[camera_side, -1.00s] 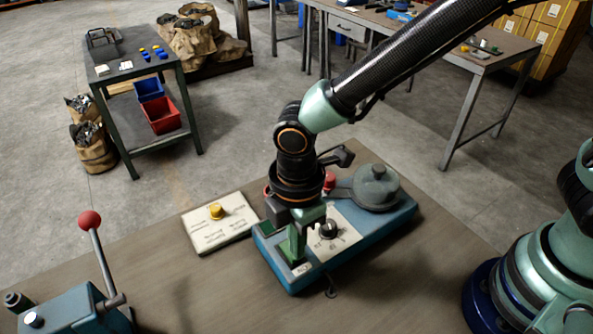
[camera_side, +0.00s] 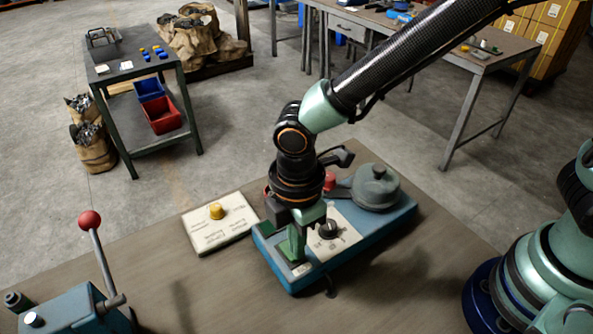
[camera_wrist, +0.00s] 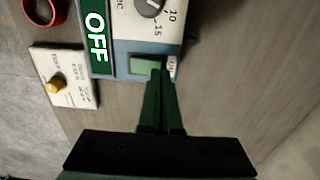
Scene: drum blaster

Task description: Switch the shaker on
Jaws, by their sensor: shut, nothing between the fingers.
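The shaker is a blue box (camera_side: 403,222) on the bench in the side view, with a pale dial panel, a black knob (camera_side: 327,230) and a round grey lidded part (camera_side: 376,188) on top. In the side view my gripper (camera_side: 296,258) points down at the box's near end. I cannot tell whether the tips touch.
A pale card-like panel with a yellow knob (camera_side: 216,211) lies left of the shaker. A red knob (camera_side: 329,181) stands behind my gripper. A lever with a red ball (camera_side: 90,220) on a blue base is at front left. The bench front is clear.

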